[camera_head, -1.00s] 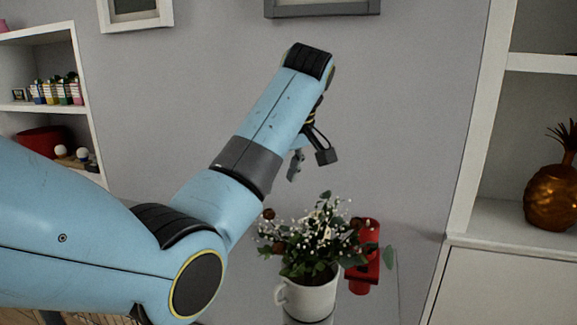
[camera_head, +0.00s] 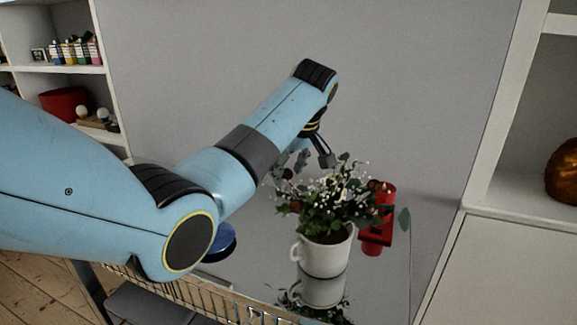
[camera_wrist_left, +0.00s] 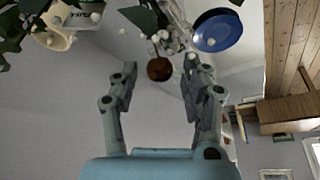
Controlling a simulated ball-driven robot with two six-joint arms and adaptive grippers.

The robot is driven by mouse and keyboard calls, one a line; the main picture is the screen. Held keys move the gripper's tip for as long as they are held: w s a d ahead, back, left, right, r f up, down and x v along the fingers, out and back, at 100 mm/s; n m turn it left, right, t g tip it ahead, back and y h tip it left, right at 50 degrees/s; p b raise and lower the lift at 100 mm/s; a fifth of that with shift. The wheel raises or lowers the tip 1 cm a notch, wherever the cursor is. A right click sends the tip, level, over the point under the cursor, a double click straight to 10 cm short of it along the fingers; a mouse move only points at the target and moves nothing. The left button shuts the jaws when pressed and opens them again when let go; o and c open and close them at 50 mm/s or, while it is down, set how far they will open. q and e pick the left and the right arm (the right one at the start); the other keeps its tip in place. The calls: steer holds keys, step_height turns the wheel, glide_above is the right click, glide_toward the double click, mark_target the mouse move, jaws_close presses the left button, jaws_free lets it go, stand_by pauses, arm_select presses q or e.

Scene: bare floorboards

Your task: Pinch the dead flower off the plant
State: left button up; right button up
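The plant (camera_head: 340,205) has green leaves, small white blossoms and a few brownish round heads. It stands in a white jug (camera_head: 325,255) on a shiny tabletop. A dark brown, round dead flower (camera_wrist_left: 160,68) hangs between the fingers in the left wrist view, apart from both. A brown head (camera_head: 287,173) shows near the gripper in the head view, but I cannot tell if it is the same one. My left gripper (camera_wrist_left: 160,78) is open; in the head view it (camera_head: 308,160) is at the plant's upper left, partly hidden by my arm and leaves. My right gripper is out of view.
A red object (camera_head: 376,238) stands right behind the jug. A blue dish (camera_head: 220,242) lies left of it, partly behind my arm; it also shows in the left wrist view (camera_wrist_left: 218,30). A wire basket edge (camera_head: 215,295) runs along the front. Shelves stand on both sides.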

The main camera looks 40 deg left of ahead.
mark_target(288, 170)
arm_select(q)
steer(key=c, duration=0.4)
jaws_close()
steer(key=shift+r, duration=0.1)
steer(key=shift+r+p, duration=2.9)
steer(key=shift+p, duration=0.75)
